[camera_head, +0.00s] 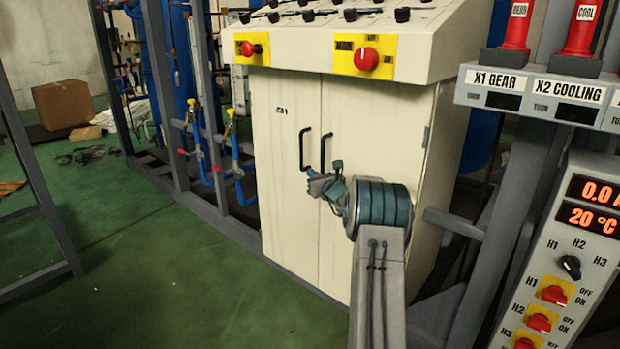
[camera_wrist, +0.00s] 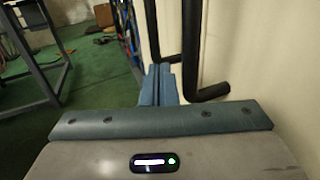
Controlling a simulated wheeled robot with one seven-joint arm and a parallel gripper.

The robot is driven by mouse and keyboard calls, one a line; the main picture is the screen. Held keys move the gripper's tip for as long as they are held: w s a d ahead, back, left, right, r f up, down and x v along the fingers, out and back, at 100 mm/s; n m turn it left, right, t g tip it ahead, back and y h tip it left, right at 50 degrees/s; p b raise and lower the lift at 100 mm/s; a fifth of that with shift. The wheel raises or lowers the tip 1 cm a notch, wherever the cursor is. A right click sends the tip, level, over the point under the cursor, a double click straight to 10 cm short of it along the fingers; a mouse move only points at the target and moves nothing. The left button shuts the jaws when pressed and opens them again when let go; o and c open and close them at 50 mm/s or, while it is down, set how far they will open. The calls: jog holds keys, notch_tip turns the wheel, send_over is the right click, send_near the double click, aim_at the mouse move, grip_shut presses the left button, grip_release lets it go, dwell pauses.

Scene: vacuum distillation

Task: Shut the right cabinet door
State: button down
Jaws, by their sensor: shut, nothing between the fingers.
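The right cabinet door (camera_head: 375,130) is a cream panel on the cabinet front, with a black bar handle (camera_head: 326,150) near its left edge. It looks about flush with the left door (camera_head: 285,180), which has its own black handle (camera_head: 302,148); I cannot tell whether a small gap is left. My gripper (camera_head: 312,178) is in front of the doors, just below the handles. In the wrist view my gripper's blue-grey fingers (camera_wrist: 160,78) are shut and empty, beside the right handle (camera_wrist: 198,60). I cannot tell whether they touch the door.
The control panel with red knobs (camera_head: 366,59) overhangs the cabinet top. A grey frame with blue pipes (camera_head: 235,165) stands left of the cabinet. An instrument panel (camera_head: 560,260) stands close on the right. Green floor (camera_head: 150,260) is clear at the front left.

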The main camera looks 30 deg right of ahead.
jog(key=s+a+b, duration=0.2)
jog(key=s+a, duration=0.3)
jog(key=a, duration=0.8)
jog(key=s+a+r+n+g+y+p, duration=0.3)
jog(key=s+a+r+n+y+p, duration=0.3)
jog(key=a+r+n, duration=0.4)
jog(key=s+a+r+n+g+y+p, duration=0.35)
jog(key=s+a+r+n+p, duration=0.35)
jog(key=a, duration=0.5)
jog(key=s+a+r+n+g+h+p, duration=0.1)
jog(key=s+a+r+n+g+p, duration=0.1)
jog(key=s+n+g+p, duration=0.3)
jog(key=s+a+r+n+h+p, duration=0.1)
jog(key=s+a+r+n+p, duration=0.15)
jog(key=s, duration=0.45)
jog(key=s+a+r+n+g+h+p, duration=0.1)
jog(key=s+r+n+g+p, duration=0.2)
jog(key=s+p, duration=0.3)
jog(key=s+d+r+n+h+p, duration=0.3)
jog(key=s+n+p, duration=0.1)
jog(key=s, duration=0.2)
jog(key=s+d+r+n+h+p, duration=0.3)
jog(key=s+d+n, duration=0.1)
jog(key=s, duration=0.3)
jog(key=shift+d+g+p, duration=0.2)
jog(key=shift+g+p, duration=0.15)
jog(key=shift+p, duration=0.05)
jog(key=shift+h, duration=0.25)
